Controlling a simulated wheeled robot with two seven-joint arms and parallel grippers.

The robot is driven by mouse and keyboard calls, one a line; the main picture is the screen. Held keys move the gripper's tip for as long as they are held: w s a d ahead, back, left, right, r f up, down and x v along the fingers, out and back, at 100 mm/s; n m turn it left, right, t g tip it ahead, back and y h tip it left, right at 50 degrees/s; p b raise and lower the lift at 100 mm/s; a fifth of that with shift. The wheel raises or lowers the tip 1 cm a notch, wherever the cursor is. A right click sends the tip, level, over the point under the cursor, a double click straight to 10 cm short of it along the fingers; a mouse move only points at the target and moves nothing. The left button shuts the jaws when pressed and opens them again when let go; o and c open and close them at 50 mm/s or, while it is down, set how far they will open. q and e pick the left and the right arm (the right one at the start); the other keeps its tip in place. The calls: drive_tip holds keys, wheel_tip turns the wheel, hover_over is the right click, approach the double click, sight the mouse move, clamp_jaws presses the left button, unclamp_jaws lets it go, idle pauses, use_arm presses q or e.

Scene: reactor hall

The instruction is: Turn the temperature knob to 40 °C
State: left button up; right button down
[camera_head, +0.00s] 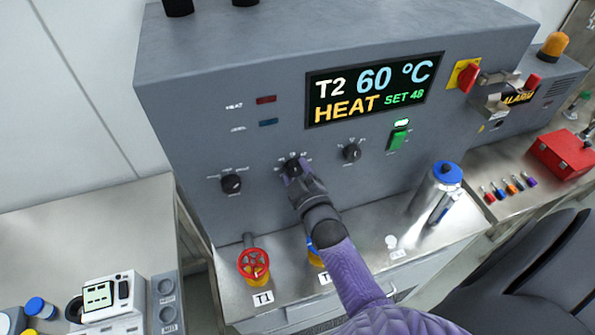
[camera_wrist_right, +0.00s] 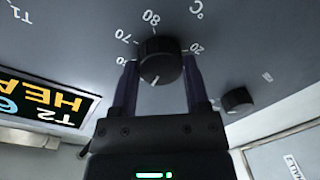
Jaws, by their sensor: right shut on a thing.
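The temperature knob (camera_head: 292,166) is a black dial in the middle of a row of three on the grey panel. The wrist view, which looks upside down, shows the knob (camera_wrist_right: 160,61) ringed by white numbers, with 20, 70 and 80 readable. A white mark on its face points toward the gripper body. My right gripper (camera_head: 295,174) is shut on the knob, one finger on each side. The display (camera_head: 374,90) reads T2 60 °C, HEAT, SET 48. My left gripper is not in view.
Dark knobs stand to the left (camera_head: 231,184) and right (camera_head: 351,152). A green switch (camera_head: 398,138) is lit below the display. A red valve wheel (camera_head: 253,262) and a blue-capped bottle (camera_head: 437,187) stand on the ledge. My forearm hides much of a blue valve.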

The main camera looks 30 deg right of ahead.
drive_tip(key=n, duration=0.3)
drive_tip(key=shift+a+n+b, duration=0.1)
drive_tip(key=shift+n+b, duration=0.55)
drive_tip(key=shift+n, duration=1.05)
drive_tip(key=shift+c, duration=0.4)
unclamp_jaws()
